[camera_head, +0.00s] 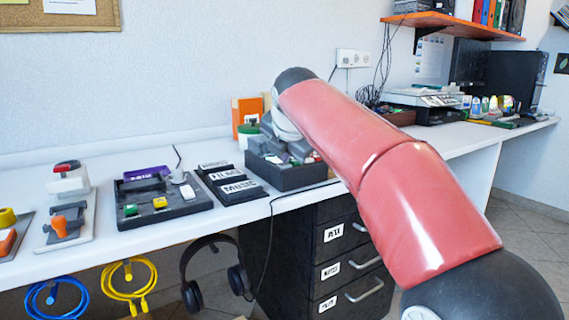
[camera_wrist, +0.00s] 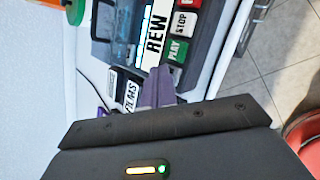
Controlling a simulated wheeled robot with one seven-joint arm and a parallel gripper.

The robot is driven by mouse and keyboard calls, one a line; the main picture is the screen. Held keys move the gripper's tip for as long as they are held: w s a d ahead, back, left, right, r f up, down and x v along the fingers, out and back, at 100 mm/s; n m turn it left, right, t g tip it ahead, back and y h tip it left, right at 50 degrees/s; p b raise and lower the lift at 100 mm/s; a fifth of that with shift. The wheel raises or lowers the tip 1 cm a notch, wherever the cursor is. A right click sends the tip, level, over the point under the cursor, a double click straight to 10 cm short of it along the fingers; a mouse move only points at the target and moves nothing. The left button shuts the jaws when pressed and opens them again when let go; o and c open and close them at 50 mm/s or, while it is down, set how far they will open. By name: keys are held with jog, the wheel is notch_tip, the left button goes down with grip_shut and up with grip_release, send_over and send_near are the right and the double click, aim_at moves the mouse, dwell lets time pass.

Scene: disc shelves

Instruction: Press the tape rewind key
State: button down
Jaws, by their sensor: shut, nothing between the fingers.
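The tape player (camera_head: 290,178) is a dark box on the white counter, partly hidden behind my arm in the head view. In the wrist view the white key lettered REW (camera_wrist: 155,35) lies in a row beside the green PLAY key (camera_wrist: 177,50), the STOP key (camera_wrist: 181,24) and a red key (camera_wrist: 188,3), which is cut by the top edge. In the head view my gripper is over the player, largely hidden.
Black boxes labelled FILMS and MUSIC (camera_head: 238,187) stand left of the player. Further left are a dark tray (camera_head: 190,208) with switches and a joystick panel (camera_head: 70,236). An orange box (camera_head: 245,108) and a green-lidded jar stand behind. A drawer unit (camera_head: 330,268) is below.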

aim_at(285, 166)
jog(key=shift+r+p, duration=0.85)
jog(key=shift+p, duration=0.15)
notch_tip(285, 166, up, 5)
jog(key=p, duration=0.5)
jog(key=shift+p, duration=0.3)
